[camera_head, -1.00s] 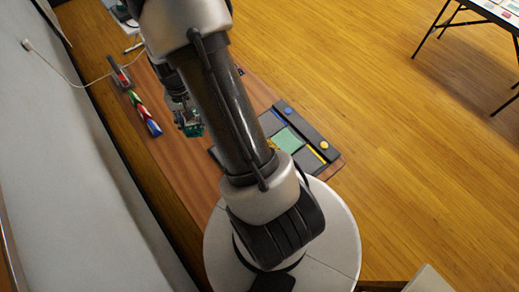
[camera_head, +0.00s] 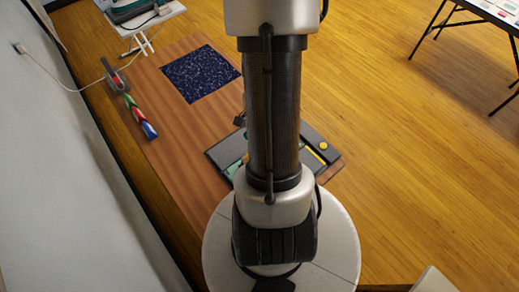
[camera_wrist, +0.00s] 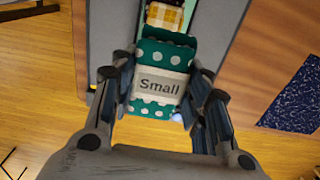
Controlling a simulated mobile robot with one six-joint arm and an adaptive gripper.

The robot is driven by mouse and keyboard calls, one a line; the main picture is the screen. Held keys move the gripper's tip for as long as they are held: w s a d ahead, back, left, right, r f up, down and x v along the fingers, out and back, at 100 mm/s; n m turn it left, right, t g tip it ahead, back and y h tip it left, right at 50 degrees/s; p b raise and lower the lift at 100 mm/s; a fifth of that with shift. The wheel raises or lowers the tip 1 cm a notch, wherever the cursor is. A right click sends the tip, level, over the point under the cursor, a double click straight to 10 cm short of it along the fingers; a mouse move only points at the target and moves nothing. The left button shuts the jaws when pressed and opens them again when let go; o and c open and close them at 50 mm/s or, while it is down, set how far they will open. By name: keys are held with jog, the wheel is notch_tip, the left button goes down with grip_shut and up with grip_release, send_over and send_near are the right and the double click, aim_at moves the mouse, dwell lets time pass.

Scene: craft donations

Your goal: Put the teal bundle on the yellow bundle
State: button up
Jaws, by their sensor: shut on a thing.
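The teal bundle (camera_wrist: 160,58) has white dots and a pale band reading "Small". In the wrist view my gripper (camera_wrist: 163,88) is shut on it, one finger at each side. The yellow bundle (camera_wrist: 166,16) is checked yellow and white and shows at the top of the wrist view, beyond the teal bundle and partly cut off by the frame. I cannot tell the height gap between the two bundles. In the head view my arm covers the gripper and most of the area around the bundles.
A dark sectioned tray (camera_head: 224,152) lies at the near end of the wooden table (camera_head: 180,135). A navy speckled mat (camera_head: 201,73) lies farther back. A striped red, green and blue item (camera_head: 140,115) and a grey-red object (camera_head: 115,77) line the left edge. The table between is clear.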

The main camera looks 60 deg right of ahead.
notch_tip(320, 180, down, 11)
jog(key=b, duration=0.2)
jog(key=shift+b, duration=0.35)
jog(key=shift+f, duration=0.15)
jog(key=o, duration=1)
jog(key=shift+o, duration=0.2)
notch_tip(320, 180, up, 12)
jog(key=p, duration=0.3)
jog(key=shift+r+p, duration=0.2)
jog(key=shift+p, duration=0.1)
